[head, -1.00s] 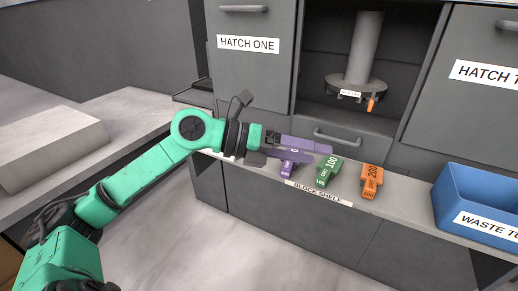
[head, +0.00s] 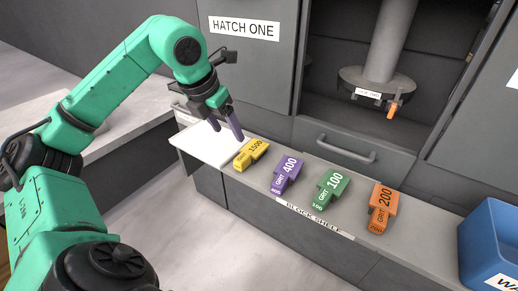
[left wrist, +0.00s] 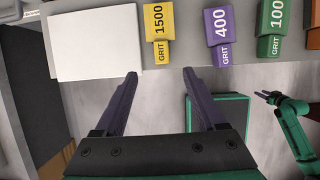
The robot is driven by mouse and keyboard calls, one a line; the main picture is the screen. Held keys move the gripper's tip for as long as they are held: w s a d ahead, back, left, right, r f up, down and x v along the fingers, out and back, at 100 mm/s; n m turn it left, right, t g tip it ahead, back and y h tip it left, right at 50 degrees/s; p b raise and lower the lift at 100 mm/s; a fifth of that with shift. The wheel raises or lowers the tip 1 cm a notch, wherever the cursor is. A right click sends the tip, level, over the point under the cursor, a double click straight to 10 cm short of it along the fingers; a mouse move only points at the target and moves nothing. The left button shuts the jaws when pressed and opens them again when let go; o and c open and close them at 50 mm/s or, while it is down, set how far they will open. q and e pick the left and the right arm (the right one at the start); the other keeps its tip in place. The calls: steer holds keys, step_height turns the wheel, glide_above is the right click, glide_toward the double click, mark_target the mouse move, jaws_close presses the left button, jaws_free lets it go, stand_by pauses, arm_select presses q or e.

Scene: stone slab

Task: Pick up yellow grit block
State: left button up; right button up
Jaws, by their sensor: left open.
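The yellow grit block (head: 251,153), marked 1500, lies on the block shelf (head: 318,214) at the left end of the row. It also shows in the left wrist view (left wrist: 158,24), ahead of the fingers and between their lines. My left gripper (head: 226,130) is open and empty, with purple fingers pointing down, just left of and above the yellow block and apart from it. The left wrist view shows its two fingers (left wrist: 158,88) spread wide. A green arm part with a small dark gripper (left wrist: 270,97) at the right of that view appears to be my right one; its jaw state is unclear.
Purple 400 (head: 287,173), green 100 (head: 331,190) and orange 200 (head: 382,208) blocks stand to the right on the shelf. A white sheet or plate (head: 205,143) lies left of the yellow block. A blue waste bin (head: 490,240) stands at the right end. A drawer handle (head: 345,149) juts out behind.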

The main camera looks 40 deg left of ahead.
mark_target(241, 158)
arm_select(q)
steer(key=x, duration=0.4)
steer(key=b+x, duration=0.1)
steer(key=x, duration=0.3)
steer(key=b+x, duration=0.1)
steer(key=x, duration=0.4)
steer(key=shift+s+d+f, duration=0.1)
steer(key=shift+s, duration=0.2)
jaws_close()
arm_select(e)
step_height(241, 158, up, 7)
steer(key=w+a, duration=0.1)
steer(key=w, duration=0.1)
steer(key=shift+w+a+f, duration=0.2)
steer(key=shift+w+a, duration=0.15)
steer(key=shift+a, duration=0.05)
